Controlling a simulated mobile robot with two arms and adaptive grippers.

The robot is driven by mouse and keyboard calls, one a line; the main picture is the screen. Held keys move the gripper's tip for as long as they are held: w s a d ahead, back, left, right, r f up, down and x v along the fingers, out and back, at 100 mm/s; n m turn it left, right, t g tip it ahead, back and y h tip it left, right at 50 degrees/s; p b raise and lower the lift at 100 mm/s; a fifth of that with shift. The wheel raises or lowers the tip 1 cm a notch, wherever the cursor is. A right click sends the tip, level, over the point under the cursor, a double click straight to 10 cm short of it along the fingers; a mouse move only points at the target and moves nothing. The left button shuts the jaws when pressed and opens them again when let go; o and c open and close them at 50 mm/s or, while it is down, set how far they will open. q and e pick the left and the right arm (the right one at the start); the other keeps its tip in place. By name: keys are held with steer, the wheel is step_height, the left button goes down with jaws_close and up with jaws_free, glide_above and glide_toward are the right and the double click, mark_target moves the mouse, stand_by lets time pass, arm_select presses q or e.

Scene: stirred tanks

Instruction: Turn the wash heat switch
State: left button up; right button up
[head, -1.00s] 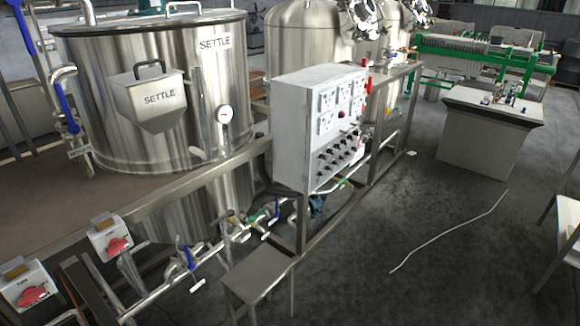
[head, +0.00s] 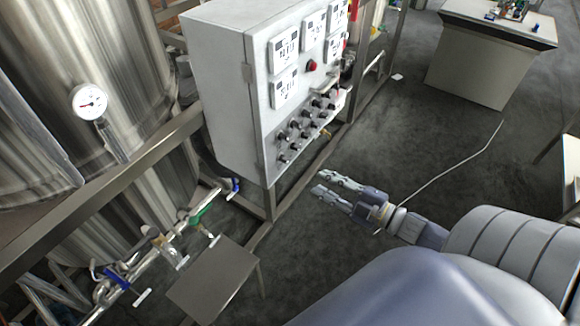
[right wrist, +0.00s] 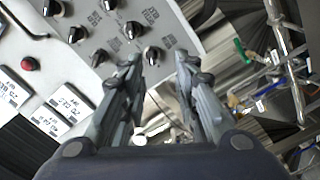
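A pale grey control box (head: 215,75) stands left of centre in the head view. Its front bears several black rotary switches (head: 306,124) below the display units. The labels are too small to read, so I cannot tell which is the wash heat switch. My right gripper (head: 319,182) is open and empty, in front of the box and low to its right, apart from it. In the right wrist view the open fingers (right wrist: 158,62) point toward the panel's edge, and one black switch (right wrist: 152,55) shows near the left fingertip. My left gripper is out of view.
A red button (head: 311,66) sits among the displays (head: 285,48). A steel tank with a gauge (head: 90,101) and a frame rail (head: 100,195) lie left. Pipes with valves (head: 120,275) and a small stand (head: 212,280) are below. Dark floor at right is mostly clear.

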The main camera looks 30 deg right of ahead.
mark_target(288, 162)
steer(key=shift+n+y, duration=0.4)
steer(key=shift+y, duration=0.1)
steer(key=x, duration=0.3)
steer(key=r+p+x, duration=0.1)
steer(key=x, duration=0.2)
steer(key=r+x, duration=0.1)
steer(key=x, duration=0.2)
steer(key=shift+w+a, duration=0.25)
steer(key=shift+w, duration=0.05)
steer(key=shift+w+a+p, duration=0.25)
steer(key=shift+w+p, duration=0.05)
steer(key=shift+w, duration=0.4)
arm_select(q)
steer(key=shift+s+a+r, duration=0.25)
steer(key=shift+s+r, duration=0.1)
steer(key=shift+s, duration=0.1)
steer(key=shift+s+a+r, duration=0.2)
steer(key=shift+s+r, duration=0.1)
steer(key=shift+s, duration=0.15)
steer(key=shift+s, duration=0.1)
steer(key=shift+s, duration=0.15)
arm_select(e)
steer(key=shift+a, duration=0.1)
jaws_close()
